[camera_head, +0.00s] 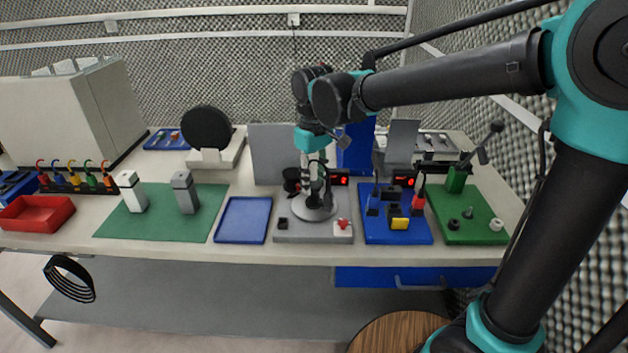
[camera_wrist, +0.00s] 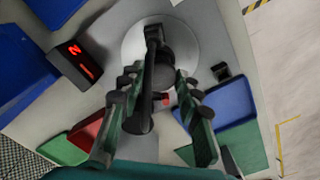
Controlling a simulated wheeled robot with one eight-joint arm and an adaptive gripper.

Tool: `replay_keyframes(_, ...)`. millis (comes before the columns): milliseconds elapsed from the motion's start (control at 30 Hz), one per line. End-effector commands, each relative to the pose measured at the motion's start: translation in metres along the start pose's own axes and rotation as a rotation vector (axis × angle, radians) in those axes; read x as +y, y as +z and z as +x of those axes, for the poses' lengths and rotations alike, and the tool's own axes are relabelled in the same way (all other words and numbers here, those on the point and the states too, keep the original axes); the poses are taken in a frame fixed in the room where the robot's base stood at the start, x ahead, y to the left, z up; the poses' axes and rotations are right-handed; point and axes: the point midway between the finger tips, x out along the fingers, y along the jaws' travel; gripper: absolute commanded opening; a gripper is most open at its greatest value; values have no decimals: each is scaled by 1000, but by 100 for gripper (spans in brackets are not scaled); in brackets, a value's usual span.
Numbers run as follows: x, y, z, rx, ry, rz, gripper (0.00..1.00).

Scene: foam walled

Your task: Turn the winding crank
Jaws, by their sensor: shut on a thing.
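The winding crank stands on a pale round disc (camera_head: 322,212) on a grey base plate (camera_head: 285,237) near the middle of the bench. In the wrist view its dark crank arm (camera_wrist: 141,118) lies across the pale disc (camera_wrist: 188,48). My gripper (camera_head: 316,180) reaches down onto the crank from above. In the wrist view the fingers of my gripper (camera_wrist: 163,77) straddle the dark crank part and are shut on it. The exact contact is partly hidden by the fingers in both views.
A display with red digits (camera_wrist: 78,58) is beside the disc, and a red knob (camera_head: 343,224) is on the same plate. A blue plate (camera_head: 372,232) with several upright parts stands close on the right. An empty blue tray (camera_head: 243,220) lies on the left.

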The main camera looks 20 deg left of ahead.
Motion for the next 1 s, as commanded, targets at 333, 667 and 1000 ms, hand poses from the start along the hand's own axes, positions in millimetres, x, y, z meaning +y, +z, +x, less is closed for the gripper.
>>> replay_keyframes(333,0,0,0,1,1,-172,5)
replay_keyframes(667,0,0,0,1,1,-337,5)
replay_keyframes(1000,0,0,0,1,1,-508,5)
